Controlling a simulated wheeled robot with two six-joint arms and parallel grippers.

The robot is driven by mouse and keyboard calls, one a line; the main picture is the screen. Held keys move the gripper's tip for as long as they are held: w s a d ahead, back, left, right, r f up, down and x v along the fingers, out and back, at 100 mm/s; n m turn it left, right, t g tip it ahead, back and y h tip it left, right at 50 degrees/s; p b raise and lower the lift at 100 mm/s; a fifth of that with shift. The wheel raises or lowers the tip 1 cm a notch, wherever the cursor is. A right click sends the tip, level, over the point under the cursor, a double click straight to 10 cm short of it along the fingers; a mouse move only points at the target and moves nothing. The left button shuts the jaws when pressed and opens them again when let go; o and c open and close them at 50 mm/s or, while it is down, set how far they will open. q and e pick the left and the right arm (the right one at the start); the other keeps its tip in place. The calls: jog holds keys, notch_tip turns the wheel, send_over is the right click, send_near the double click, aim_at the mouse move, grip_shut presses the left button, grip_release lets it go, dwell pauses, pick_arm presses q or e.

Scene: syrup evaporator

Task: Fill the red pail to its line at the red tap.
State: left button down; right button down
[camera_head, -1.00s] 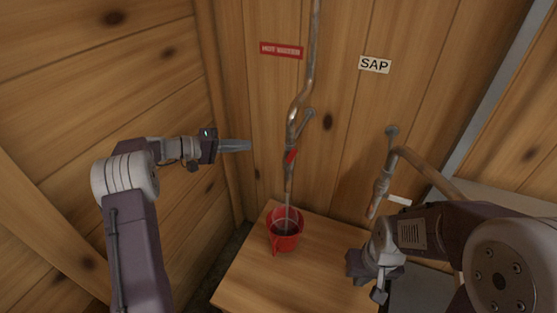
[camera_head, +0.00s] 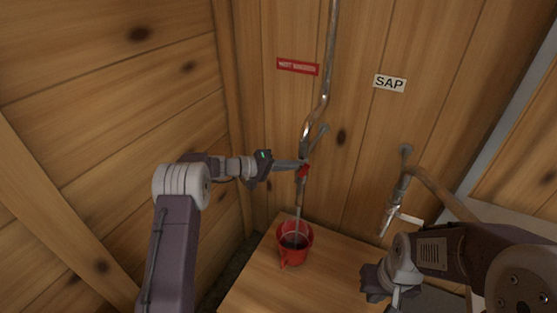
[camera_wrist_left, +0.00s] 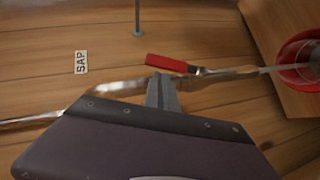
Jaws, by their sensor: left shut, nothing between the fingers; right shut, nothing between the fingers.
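The red pail (camera_head: 283,258) stands upright on the wooden stand under the red tap; it also shows at the right edge of the left wrist view (camera_wrist_left: 290,76). A pale thin stream runs from the tap's spout into it. Its inside looks dark; I cannot read the level or line. The tap's red handle (camera_head: 302,171) lies along the pipe. My left gripper (camera_head: 304,164) is shut and empty, its tips right by the handle; in the left wrist view the handle (camera_wrist_left: 168,63) is just beyond them. Contact is unclear. My right gripper (camera_head: 376,288) is shut and empty, low right.
A red sign (camera_head: 298,67) and a SAP sign (camera_head: 390,83) are on the plank wall. A second tap (camera_head: 394,205) with a pipe hangs right of the red one, above my right arm. The wooden stand (camera_head: 325,280) has bare top right of the pail.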

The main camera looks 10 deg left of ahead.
pick_arm(q)
jog(key=shift+s+d+f, duration=0.1)
jog(key=shift+d+f, duration=0.05)
jog(key=shift+d, duration=0.15)
jog(key=d+y+b, duration=0.1)
jog(key=b, duration=0.1)
jog(key=d+m+y+b, duration=0.1)
jog(key=b, duration=0.1)
jog(key=shift+s+m, duration=0.3)
jog(key=shift+s, duration=0.1)
jog(key=shift+w, duration=0.1)
jog(key=shift+a, duration=0.1)
jog(key=v, duration=0.9)
jog(key=shift+r+b, duration=0.2)
jog(key=shift+b, duration=0.2)
